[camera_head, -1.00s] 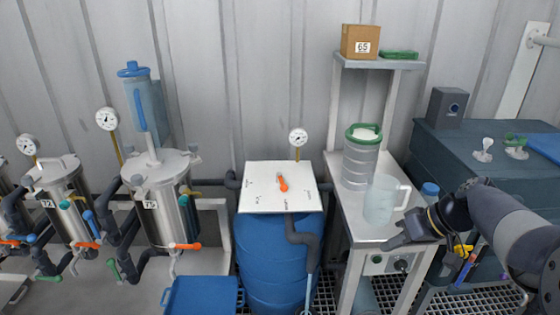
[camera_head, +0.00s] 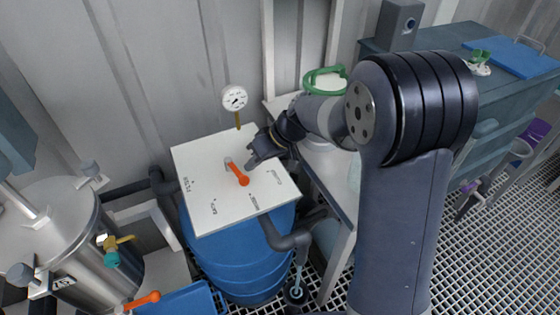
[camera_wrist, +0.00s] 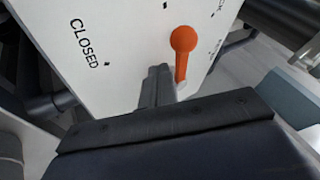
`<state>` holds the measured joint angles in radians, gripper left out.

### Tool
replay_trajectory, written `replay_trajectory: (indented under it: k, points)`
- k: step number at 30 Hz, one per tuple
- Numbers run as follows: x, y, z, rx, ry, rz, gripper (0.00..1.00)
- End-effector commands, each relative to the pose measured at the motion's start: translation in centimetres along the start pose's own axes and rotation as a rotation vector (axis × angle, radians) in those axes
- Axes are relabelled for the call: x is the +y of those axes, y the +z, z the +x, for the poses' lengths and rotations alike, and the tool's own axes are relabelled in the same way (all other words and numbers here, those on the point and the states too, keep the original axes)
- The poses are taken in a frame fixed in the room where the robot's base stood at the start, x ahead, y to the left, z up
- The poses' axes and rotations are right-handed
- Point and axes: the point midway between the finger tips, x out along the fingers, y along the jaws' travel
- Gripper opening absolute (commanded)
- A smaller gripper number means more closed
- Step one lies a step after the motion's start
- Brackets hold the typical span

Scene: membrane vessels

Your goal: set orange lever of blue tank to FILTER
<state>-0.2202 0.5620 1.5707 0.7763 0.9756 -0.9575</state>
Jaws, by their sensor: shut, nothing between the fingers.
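The blue tank (camera_head: 240,265) has a white square panel (camera_head: 205,158) on top. The orange lever (camera_head: 238,174) sits near the panel's middle, its round knob toward the front right of the panel in the head view. FILTER is printed near the panel's left edge, CLOSED near its right edge, with other labels along the front. My gripper (camera_head: 252,162) is low over the panel, just right of the lever. In the wrist view, my shut, empty gripper (camera_wrist: 160,72) is beside the orange lever (camera_wrist: 182,50), on the CLOSED side. I cannot tell whether they touch.
A pressure gauge (camera_head: 235,98) rises behind the panel. A steel vessel (camera_head: 70,235) stands at left, with a blue tray (camera_head: 185,300) near it.

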Motion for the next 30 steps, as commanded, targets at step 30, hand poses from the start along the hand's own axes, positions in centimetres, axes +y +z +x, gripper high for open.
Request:
replay_trajectory:
  k: [30]
  points:
    - [-1.5, 0.2, 0.7, 0.032, 0.032, 0.061, 0.00]
